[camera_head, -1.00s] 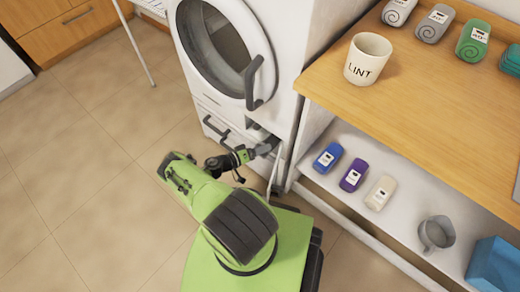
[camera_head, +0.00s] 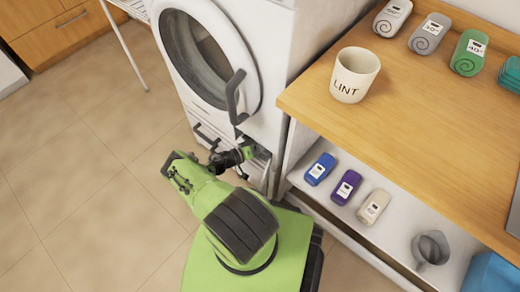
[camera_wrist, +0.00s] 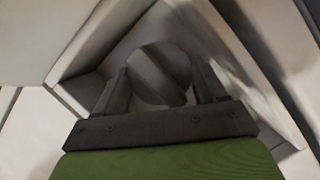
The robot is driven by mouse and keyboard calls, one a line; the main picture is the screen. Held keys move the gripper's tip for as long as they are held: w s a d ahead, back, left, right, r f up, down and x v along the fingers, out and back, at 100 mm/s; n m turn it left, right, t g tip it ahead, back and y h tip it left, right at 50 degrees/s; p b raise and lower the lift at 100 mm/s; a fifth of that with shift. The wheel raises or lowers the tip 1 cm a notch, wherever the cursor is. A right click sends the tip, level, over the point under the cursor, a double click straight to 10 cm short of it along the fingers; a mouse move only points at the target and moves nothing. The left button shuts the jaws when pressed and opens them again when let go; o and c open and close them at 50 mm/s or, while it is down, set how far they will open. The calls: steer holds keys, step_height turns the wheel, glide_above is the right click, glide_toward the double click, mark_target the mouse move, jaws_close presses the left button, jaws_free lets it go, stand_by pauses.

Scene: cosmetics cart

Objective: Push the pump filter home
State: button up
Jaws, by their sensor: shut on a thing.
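The white washing machine (camera_head: 262,110) stands at upper centre, with a recess low on its front corner. My gripper (camera_head: 258,152) reaches into that recess, so its fingertips are mostly hidden in the head view. In the wrist view, my gripper (camera_wrist: 162,90) has its two dark fingers on either side of the pump filter (camera_wrist: 160,70), a round grey piece with a raised ridge across it. It is shut on this piece. The filter sits within the pale walls of the recess. How deep it is seated cannot be told.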

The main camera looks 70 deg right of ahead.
steer(key=o, duration=1.4)
steer(key=shift+d, duration=0.25)
steer(key=shift+c, duration=0.2)
steer(key=shift+a, duration=0.1)
